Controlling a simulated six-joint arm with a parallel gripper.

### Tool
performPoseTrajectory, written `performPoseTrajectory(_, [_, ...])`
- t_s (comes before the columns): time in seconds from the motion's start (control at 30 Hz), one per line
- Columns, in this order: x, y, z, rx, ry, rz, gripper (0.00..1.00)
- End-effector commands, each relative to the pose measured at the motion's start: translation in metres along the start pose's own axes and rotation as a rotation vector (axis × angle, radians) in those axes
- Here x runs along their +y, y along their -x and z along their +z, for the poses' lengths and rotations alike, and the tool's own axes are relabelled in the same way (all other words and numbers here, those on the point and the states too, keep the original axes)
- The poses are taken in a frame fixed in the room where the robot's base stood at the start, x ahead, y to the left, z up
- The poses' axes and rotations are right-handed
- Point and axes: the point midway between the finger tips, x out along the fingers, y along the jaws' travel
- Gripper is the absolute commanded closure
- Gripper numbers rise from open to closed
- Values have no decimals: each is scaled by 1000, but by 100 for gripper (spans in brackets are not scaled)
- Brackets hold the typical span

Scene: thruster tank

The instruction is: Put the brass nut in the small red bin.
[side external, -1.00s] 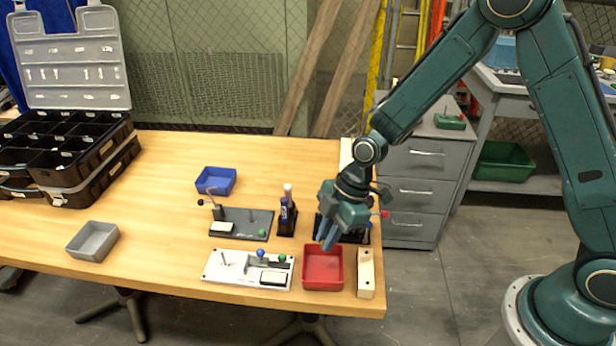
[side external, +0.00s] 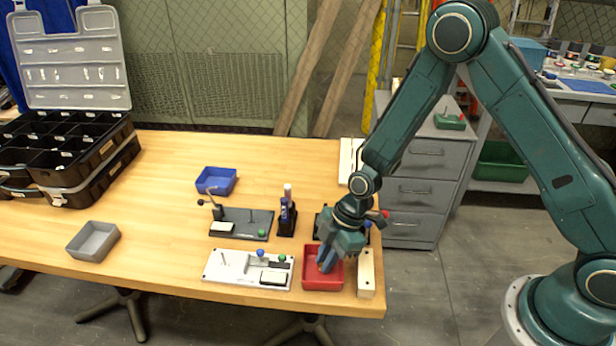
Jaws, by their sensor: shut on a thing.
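The small red bin (side external: 323,283) stands near the front right corner of the wooden table. My gripper (side external: 326,266) points down over the bin, with its fingertips at or just inside the bin's opening. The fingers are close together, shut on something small. The brass nut itself cannot be made out; the fingers hide what is between them.
A white fixture board (side external: 232,277) with knobs lies left of the bin, and a pale wooden block (side external: 366,272) stands close on its right. A dark fixture (side external: 240,222), a blue bin (side external: 216,181) and a grey bin (side external: 92,242) are farther left.

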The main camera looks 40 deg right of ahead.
Motion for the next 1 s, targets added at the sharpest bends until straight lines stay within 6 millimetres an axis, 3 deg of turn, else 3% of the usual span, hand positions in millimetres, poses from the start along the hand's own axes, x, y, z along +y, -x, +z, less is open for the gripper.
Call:
performPoseTrajectory(0.57, [0,-12,5,0,0,0,100])
performPoseTrajectory(0.6, [0,-12,5,0,0,0,84])
performPoseTrajectory(0.7, [0,-12,5,0,0,0,64])
performPoseTrajectory(1.0, [0,-12,5,0,0,0,64])
